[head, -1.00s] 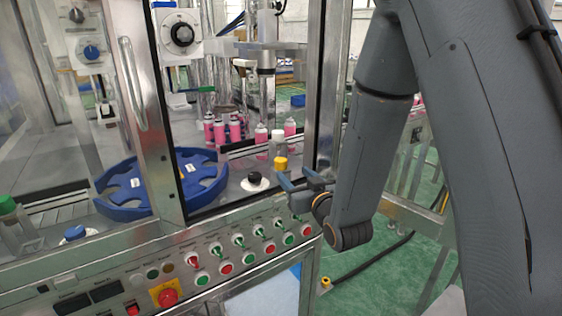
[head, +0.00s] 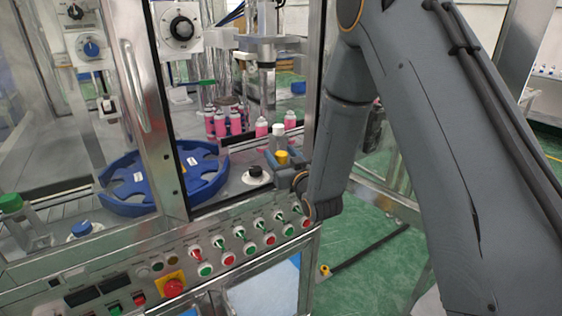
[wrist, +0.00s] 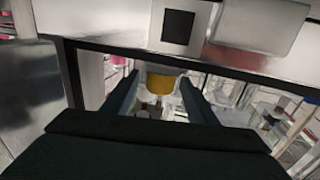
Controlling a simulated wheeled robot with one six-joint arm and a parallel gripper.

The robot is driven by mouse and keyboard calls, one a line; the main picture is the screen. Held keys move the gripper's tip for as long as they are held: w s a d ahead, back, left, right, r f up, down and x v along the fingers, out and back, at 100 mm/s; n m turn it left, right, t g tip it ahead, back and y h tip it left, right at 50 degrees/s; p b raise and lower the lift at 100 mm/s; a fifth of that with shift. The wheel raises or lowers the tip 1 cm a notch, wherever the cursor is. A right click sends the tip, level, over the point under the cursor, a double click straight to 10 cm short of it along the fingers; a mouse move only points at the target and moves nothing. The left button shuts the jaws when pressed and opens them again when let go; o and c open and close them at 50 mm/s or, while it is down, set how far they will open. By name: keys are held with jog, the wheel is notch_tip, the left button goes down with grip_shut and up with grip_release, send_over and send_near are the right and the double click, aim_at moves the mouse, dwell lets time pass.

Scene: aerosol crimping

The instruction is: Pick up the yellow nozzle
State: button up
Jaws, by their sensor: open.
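The yellow nozzle (head: 282,157) sits at the right end of the machine deck, with a clear, white-topped bottle right behind it in the head view. In the wrist view the yellow nozzle (wrist: 160,83) shows between the two finger ends, slightly beyond them. My gripper (wrist: 158,92) is open, one dark finger on each side of the nozzle. I cannot tell whether either finger touches it. In the head view my gripper (head: 284,166) is at the nozzle, partly hidden by my own wrist.
A black-and-white round part (head: 256,176) stands left of the nozzle. A blue star wheel (head: 165,178) lies further left. Several pink bottles (head: 235,122) stand behind. The metal door frame (head: 313,90) rises close to my arm. A button panel (head: 215,258) slopes in front.

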aim_at(281, 153)
jog(key=c, duration=1.3)
jog(key=shift+o, duration=0.2)
jog(key=shift+r, duration=0.1)
jog(key=shift+r+b, duration=1.15)
jog(key=shift+r, duration=3.75)
